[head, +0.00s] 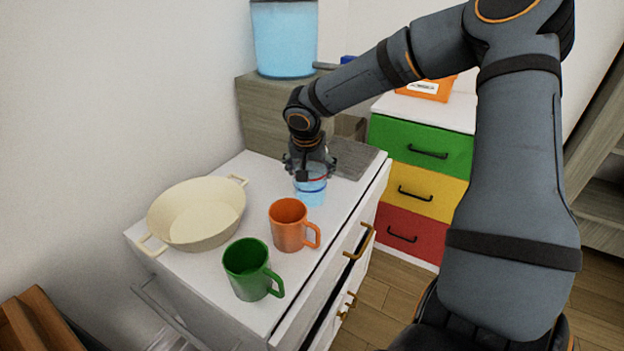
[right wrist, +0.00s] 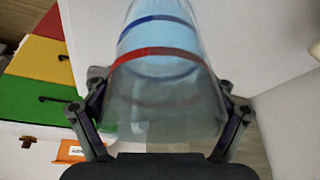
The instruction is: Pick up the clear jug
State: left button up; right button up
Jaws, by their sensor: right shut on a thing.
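The clear jug (head: 311,188) has a bluish tint and stands on the white cabinet top in the head view. My right gripper (head: 309,165) reaches down over it from above. In the right wrist view the jug (right wrist: 165,70) fills the middle, with a red band and a blue band around it. The fingers of my right gripper (right wrist: 165,125) lie on both sides of the jug and are shut on it. I cannot tell whether its base is clear of the surface. My left gripper is not in view.
On the white cabinet (head: 185,262) stand a cream pan (head: 197,212), an orange mug (head: 288,226) and a green mug (head: 247,270). A blue-filled container (head: 284,40) sits on a wooden box behind. A green, yellow and red drawer unit (head: 418,190) stands at the right.

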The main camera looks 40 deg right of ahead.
jog(key=shift+s+a+f, duration=0.1)
jog(key=shift+s+f, duration=0.05)
jog(key=shift+f, duration=0.05)
jog(key=shift+r, duration=0.2)
jog(key=shift+w+r+p, duration=0.25)
jog(key=shift+r+p, duration=0.25)
jog(key=shift+r, duration=0.75)
jog(key=c, duration=0.5)
jog(key=s+r, duration=0.1)
jog(key=r, duration=0.1)
jog(key=s+r, duration=0.2)
jog(key=s+d+r, duration=0.1)
jog(key=s+r, duration=0.1)
jog(key=shift+r+p, duration=0.1)
jog(key=shift+p, duration=0.2)
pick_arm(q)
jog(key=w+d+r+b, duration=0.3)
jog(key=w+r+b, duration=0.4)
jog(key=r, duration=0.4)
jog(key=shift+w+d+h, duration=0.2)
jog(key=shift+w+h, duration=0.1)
pick_arm(e)
jog(key=s+r, duration=0.1)
jog(key=s, duration=0.2)
jog(key=s+d+r, duration=0.1)
jog(key=s, duration=0.2)
jog(key=s+d+r, duration=0.1)
jog(key=s, duration=0.2)
jog(key=shift+r, duration=0.4)
